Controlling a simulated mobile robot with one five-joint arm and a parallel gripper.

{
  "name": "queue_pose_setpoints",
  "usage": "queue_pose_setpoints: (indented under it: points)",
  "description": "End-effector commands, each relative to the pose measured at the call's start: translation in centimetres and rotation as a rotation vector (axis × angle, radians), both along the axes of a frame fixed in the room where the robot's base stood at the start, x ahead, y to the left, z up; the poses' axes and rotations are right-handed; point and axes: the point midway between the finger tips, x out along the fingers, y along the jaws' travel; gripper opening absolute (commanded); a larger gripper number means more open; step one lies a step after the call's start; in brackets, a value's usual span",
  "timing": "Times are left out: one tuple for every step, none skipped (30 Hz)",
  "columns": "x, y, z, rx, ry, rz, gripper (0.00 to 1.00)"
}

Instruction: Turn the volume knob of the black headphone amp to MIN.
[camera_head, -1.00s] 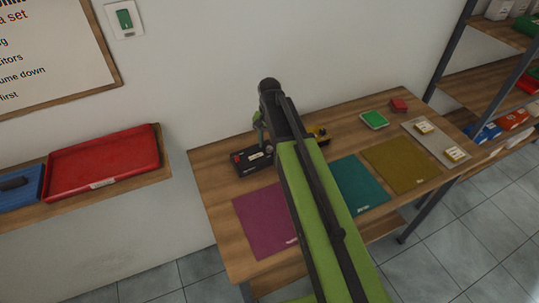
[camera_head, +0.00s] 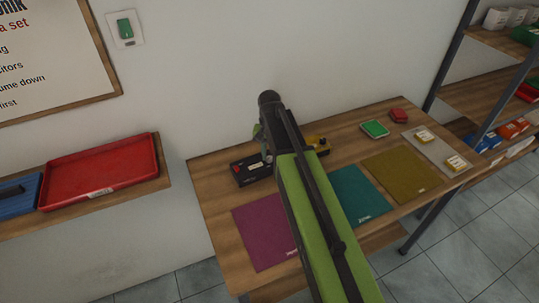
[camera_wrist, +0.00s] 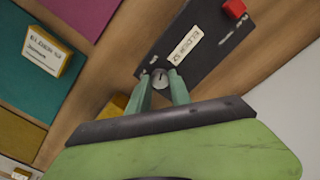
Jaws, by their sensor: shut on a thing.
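The black headphone amp (camera_head: 245,178) stands near the back left of the wooden table, left of my arm. In the wrist view the amp (camera_wrist: 205,22) lies at an angle, with a cream label and a red block or button at its far end. A round grey knob (camera_wrist: 160,80) with a light pointer mark sits at its near end. My gripper (camera_wrist: 161,86) is shut on the knob, with one green finger on each side. The amp's MIN and MAX markings are too small to read. In the head view my arm hides most of the gripper and the knob.
Magenta (camera_head: 262,228), teal (camera_head: 358,194) and olive (camera_head: 400,172) mats lie along the table front. A yellow item (camera_head: 319,143) stands just right of my arm. A green item (camera_head: 375,128) and a red item (camera_head: 399,115) lie back right. The wall is close behind.

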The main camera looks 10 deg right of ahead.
Motion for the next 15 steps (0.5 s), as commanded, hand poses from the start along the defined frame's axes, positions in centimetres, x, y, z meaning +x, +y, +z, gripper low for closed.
queue_pose_setpoints:
  points:
    - [-0.01,-0.01,-0.01,0.000,0.000,0.016,0.00]
    - [-0.01,-0.01,-0.01,0.000,0.000,0.018,0.00]
    - [-0.01,-0.01,-0.01,0.000,0.000,0.017,0.00]
    - [-0.02,-0.01,-0.01,0.000,0.000,0.017,0.00]
    - [-0.02,-0.01,-0.01,0.000,0.000,0.017,0.00]
    - [-0.02,-0.01,-0.01,0.000,0.000,0.017,0.00]
    - [-0.02,-0.01,-0.01,0.000,0.000,0.017,0.00]
    - [-0.02,-0.01,-0.01,-0.001,0.000,0.017,0.28]
    - [-0.02,-0.01,-0.01,-0.001,0.000,0.016,0.34]
    - [-0.02,-0.01,-0.01,-0.001,0.000,0.016,0.38]
    - [-0.02,-0.01,-0.01,-0.001,0.000,0.016,0.42]
    - [-0.02,-0.01,-0.01,0.000,0.000,0.016,0.47]
    - [-0.02,-0.01,-0.01,0.000,0.000,0.016,0.47]
    - [-0.01,-0.01,-0.01,0.000,0.000,0.016,0.47]
    - [-0.01,-0.01,-0.01,0.000,0.000,0.016,0.47]
